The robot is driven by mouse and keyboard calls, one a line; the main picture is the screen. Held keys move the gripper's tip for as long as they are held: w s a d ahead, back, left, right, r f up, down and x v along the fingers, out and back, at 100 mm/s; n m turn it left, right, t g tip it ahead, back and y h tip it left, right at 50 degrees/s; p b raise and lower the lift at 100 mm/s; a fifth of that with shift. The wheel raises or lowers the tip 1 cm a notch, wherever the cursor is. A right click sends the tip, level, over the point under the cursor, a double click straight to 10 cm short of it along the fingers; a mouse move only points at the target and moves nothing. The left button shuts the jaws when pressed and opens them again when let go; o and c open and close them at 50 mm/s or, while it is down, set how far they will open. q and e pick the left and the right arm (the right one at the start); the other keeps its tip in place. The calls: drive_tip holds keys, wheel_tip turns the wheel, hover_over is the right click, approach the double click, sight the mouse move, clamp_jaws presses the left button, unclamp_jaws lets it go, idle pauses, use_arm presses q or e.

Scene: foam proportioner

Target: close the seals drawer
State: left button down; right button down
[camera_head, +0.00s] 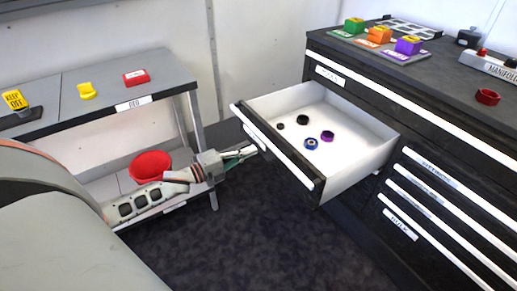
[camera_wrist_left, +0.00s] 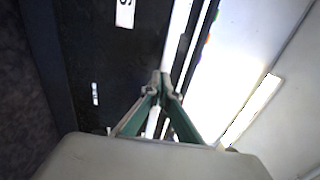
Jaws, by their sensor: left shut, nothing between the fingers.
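The seals drawer (camera_head: 365,155) is pulled out of the black cabinet (camera_head: 345,225) on the right, with a white inside and a black front. Several small rings and caps lie in it, among them a blue ring (camera_head: 311,143) and a purple one (camera_head: 327,135). My left gripper (camera_head: 250,150) is shut and empty, with its tips close to the drawer's front near the white handle strip (camera_head: 268,140). I cannot tell if they touch. The left wrist view shows the shut fingers (camera_wrist_left: 163,82) against a dark face with white strips. My right gripper is out of view.
Shut drawers (camera_head: 430,205) lie below and right of the open one. The cabinet top holds coloured blocks (camera_head: 380,35) and a red ring (camera_head: 487,96). A grey bench (camera_head: 70,105) stands left, with a red bowl (camera_head: 150,166) on its lower shelf. The dark floor ahead is clear.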

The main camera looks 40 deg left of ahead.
use_arm(q)
drive_tip(key=x, duration=0.3)
drive_tip(key=shift+w+d, duration=0.1)
drive_tip(key=shift+w, duration=0.1)
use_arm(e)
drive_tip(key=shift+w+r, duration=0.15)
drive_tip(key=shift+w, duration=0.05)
